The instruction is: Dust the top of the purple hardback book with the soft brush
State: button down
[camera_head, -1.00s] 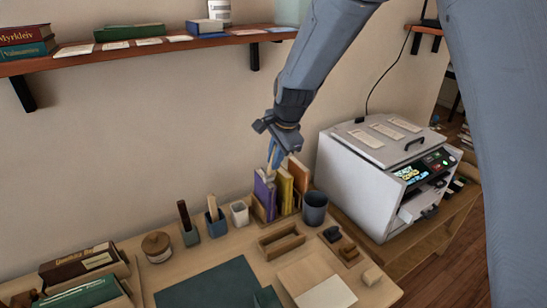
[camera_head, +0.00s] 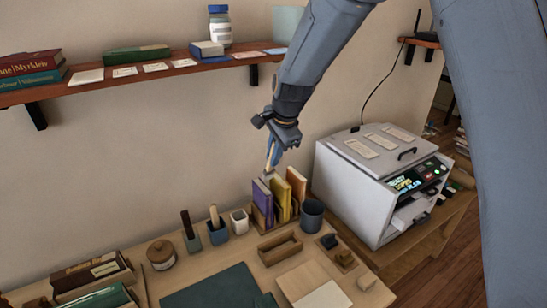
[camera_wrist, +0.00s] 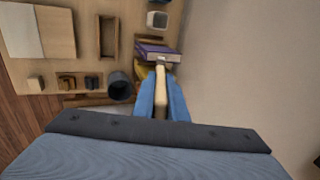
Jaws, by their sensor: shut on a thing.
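The purple hardback book (camera_head: 262,203) stands upright at the left end of a small group of books in a wooden holder, beside a yellow one (camera_head: 281,201). It also shows in the wrist view (camera_wrist: 157,52). My gripper (camera_head: 272,158) is above these books, fingers pointing down. It is shut on the pale wooden handle of the soft brush (camera_wrist: 161,93). The brush's tip (camera_head: 267,174) is close over the purple book's top edge; I cannot tell whether it touches. The blue fingers (camera_wrist: 162,100) flank the handle in the wrist view.
A dark cup (camera_head: 312,214) stands right of the books, and a white cup (camera_head: 240,222) to the left. A wooden tray (camera_head: 280,247) lies in front. A grey machine (camera_head: 365,185) stands at the right. A wall shelf (camera_head: 180,68) runs above left.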

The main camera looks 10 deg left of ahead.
aim_at(273, 146)
jog(key=shift+r, duration=1.5)
jog(key=shift+f, duration=0.1)
jog(key=shift+b+x, duration=0.3)
jog(key=shift+x, duration=0.8)
jog(key=shift+s+d, duration=0.2)
